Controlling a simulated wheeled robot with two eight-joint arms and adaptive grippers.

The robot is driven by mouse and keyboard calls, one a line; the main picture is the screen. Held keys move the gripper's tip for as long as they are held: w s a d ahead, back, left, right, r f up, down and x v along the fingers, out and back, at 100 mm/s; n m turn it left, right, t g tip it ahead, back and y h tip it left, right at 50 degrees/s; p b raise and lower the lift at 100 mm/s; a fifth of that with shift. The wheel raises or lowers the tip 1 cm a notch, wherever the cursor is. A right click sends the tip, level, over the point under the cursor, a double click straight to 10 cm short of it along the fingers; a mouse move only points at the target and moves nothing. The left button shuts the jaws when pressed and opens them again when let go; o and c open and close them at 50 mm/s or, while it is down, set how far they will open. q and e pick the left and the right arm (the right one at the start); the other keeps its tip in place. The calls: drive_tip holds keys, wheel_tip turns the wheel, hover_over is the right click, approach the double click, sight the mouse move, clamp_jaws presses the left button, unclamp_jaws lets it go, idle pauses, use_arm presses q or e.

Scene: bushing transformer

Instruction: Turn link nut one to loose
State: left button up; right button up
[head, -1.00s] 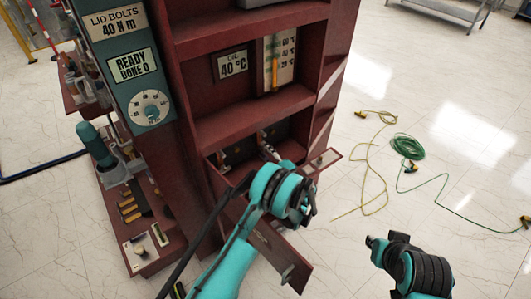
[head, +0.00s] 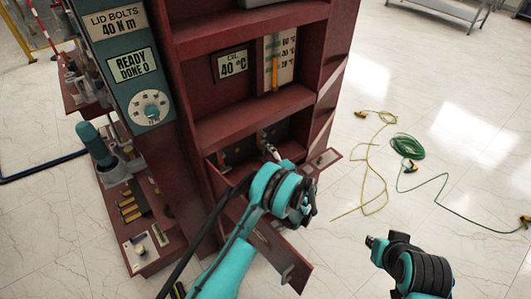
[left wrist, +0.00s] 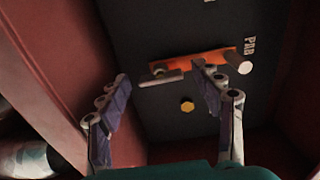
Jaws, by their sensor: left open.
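An orange link bar (left wrist: 205,61) lies across a dark panel (left wrist: 170,25) in the left wrist view. A pale metal post (left wrist: 244,67) stands at its right end, and a grey crossbar-like piece (left wrist: 161,78) sits at its left end. A yellow hexagonal nut (left wrist: 187,104) is on the panel below the bar. I cannot tell which part is link nut one. My left gripper (left wrist: 164,92) is open, its two fingers spread either side of the grey piece and the yellow nut. Nothing is held. In the head view my left arm reaches the cabinet's lower compartment, hiding part of it.
The dark red cabinet (head: 250,128) has side walls close around the panel. An open flap (head: 270,240) hangs below my left wrist. Tool racks (head: 130,205) stand at left. Green and yellow cables (head: 405,148) lie on the floor at right. My right arm is over clear floor.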

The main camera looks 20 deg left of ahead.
use_arm(q)
drive_tip(key=v, duration=1.2)
